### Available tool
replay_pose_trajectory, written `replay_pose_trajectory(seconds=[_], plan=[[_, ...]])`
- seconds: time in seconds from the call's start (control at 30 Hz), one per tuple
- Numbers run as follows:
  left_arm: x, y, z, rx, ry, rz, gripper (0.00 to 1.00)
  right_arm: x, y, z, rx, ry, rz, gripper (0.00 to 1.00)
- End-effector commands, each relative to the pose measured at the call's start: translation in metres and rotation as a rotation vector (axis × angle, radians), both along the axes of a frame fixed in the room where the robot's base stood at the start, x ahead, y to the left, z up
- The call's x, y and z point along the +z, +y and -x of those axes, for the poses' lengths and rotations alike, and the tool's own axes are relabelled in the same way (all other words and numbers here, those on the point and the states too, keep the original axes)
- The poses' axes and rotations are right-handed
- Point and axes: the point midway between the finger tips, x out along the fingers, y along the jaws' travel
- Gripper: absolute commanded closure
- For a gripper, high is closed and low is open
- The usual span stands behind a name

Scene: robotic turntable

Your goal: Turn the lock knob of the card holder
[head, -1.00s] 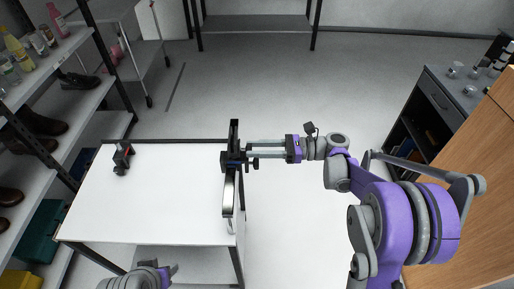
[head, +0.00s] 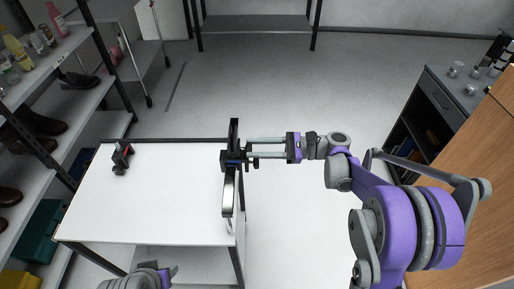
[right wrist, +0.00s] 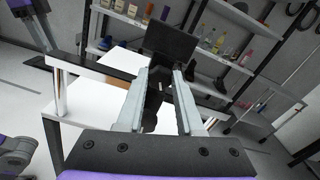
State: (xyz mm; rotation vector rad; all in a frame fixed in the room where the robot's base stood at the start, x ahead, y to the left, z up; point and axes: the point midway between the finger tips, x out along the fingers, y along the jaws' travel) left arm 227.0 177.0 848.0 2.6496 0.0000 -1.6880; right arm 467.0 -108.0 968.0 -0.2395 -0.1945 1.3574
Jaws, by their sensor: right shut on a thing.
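The fingers hide part of the knob.
The table between is clear. Shelves with bottles and shoes (head: 35,125) stand at the left, a dark cabinet (head: 430,115) at the right.

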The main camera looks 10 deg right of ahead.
Motion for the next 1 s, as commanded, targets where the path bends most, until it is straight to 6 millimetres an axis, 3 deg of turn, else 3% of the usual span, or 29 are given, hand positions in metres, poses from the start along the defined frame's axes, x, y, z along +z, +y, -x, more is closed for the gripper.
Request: replay_pose_trajectory(seconds=[0.4, 0.97, 1.0], plan=[[-0.0035, 0.0000, 0.0004, 0.000, 0.001, 0.000, 0.50, 0.0000, -0.0001, 0.0004, -0.001, -0.207, 0.041, 1.00], [-0.0038, 0.0000, 0.0004, 0.000, 0.001, 0.000, 0.50, 0.0002, -0.0001, 0.0004, -0.001, -0.239, 0.048, 1.00], [-0.0038, 0.0000, 0.0004, 0.000, 0.001, 0.000, 0.50, 0.0002, -0.0001, 0.0004, -0.001, -0.239, 0.048, 0.59]])
